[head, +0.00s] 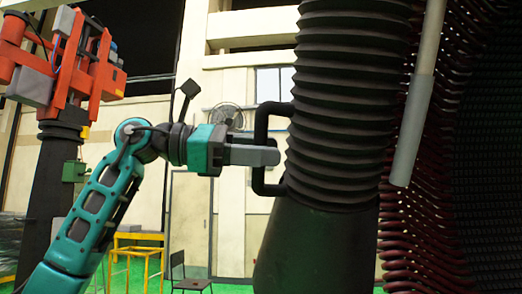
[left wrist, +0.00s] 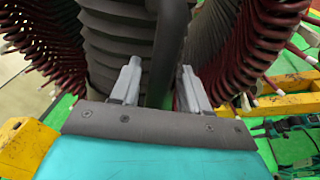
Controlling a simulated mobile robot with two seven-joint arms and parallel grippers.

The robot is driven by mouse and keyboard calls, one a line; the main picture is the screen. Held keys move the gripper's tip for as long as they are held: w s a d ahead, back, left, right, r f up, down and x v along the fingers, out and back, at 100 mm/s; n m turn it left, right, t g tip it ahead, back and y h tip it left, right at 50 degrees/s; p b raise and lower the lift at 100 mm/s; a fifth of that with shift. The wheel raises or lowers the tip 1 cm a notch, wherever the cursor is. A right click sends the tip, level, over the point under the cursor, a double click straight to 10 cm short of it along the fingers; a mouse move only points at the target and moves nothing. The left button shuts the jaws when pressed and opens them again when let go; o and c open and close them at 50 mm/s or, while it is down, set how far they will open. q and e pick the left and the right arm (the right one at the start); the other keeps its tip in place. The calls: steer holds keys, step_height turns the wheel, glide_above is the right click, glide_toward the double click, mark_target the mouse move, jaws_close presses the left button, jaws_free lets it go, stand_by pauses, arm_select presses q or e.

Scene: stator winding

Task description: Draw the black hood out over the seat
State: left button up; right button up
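The black hood (head: 340,95) is a ribbed, bellows-like sleeve standing upright right of centre in the head view; its ribs also show in the left wrist view (left wrist: 112,45). A black handle (head: 261,150) sticks out from its left side. Below the ribs is a smooth dark flared body (head: 315,250); I cannot tell whether this is the seat. My left gripper (head: 265,156) is at the handle's upright bar. In the left wrist view the dark bar (left wrist: 168,45) runs between its two grey fingers, which stand apart with a small gap visible. My right gripper is out of view.
Dark red coil windings (head: 425,240) curve close along the right, with a grey rod (head: 412,130) hanging before them. An orange machine (head: 75,60) stands at the far left. A yellow frame (head: 138,250) and a chair (head: 190,275) stand behind on the green floor.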

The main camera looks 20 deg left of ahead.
arm_select(q)
steer(key=shift+a, duration=0.1)
steer(key=b+v, duration=0.1)
steer(key=v, duration=1.1)
steer(key=shift+s+a, duration=0.2)
steer(key=shift+a, duration=0.1)
